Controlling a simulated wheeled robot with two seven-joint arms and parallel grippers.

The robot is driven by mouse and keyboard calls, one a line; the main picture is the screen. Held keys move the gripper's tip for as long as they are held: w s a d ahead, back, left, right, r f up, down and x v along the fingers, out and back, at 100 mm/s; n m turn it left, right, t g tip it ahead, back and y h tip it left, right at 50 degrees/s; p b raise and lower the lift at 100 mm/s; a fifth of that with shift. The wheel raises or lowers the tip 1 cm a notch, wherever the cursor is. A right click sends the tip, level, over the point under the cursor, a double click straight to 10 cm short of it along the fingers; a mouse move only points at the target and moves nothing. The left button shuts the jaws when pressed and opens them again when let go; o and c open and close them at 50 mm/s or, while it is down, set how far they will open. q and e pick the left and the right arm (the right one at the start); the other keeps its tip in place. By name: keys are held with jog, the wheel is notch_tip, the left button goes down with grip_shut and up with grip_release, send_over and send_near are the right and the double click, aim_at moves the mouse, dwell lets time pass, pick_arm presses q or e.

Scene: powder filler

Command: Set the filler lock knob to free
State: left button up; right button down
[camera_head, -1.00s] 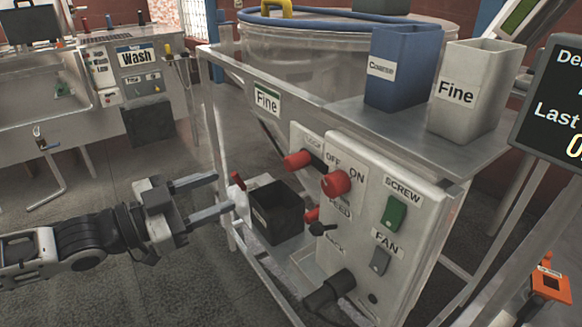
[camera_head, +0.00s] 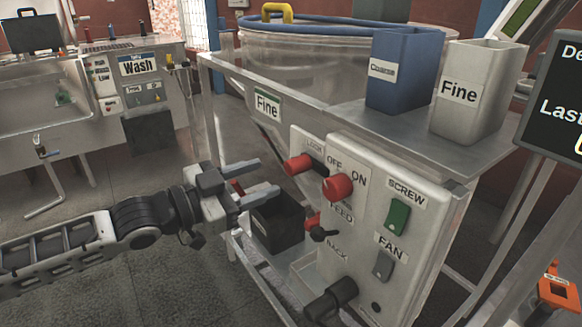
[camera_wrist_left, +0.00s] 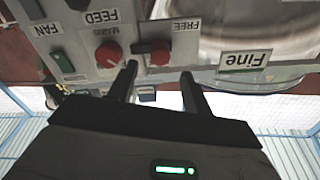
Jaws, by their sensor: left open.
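The lock knob (camera_head: 298,164) is a red knob under a label at the upper left of the filler's grey control panel (camera_head: 375,215). It also shows in the left wrist view (camera_wrist_left: 160,56), upside down, beside the FREE label (camera_wrist_left: 185,26) and a black bar. I cannot tell its setting. My left gripper (camera_head: 268,176) is open, with its two fingers pointing at the panel, a little short of the knob. In the wrist view the open fingers (camera_wrist_left: 159,71) lie below the knob, one on each side. My right gripper is in neither view.
Another red knob (camera_head: 338,187), by OFF/ON, sits close to the right of the lock knob. A black container (camera_head: 277,228) stands below the gripper. Green (camera_head: 398,217) and grey (camera_head: 383,264) switches are farther right. Blue and white bins stand on the table above.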

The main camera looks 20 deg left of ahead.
aim_at(287, 169)
pick_arm(q)
jog(key=x, duration=0.7)
jog(key=shift+w+d, duration=0.2)
jog(key=shift+w, duration=0.05)
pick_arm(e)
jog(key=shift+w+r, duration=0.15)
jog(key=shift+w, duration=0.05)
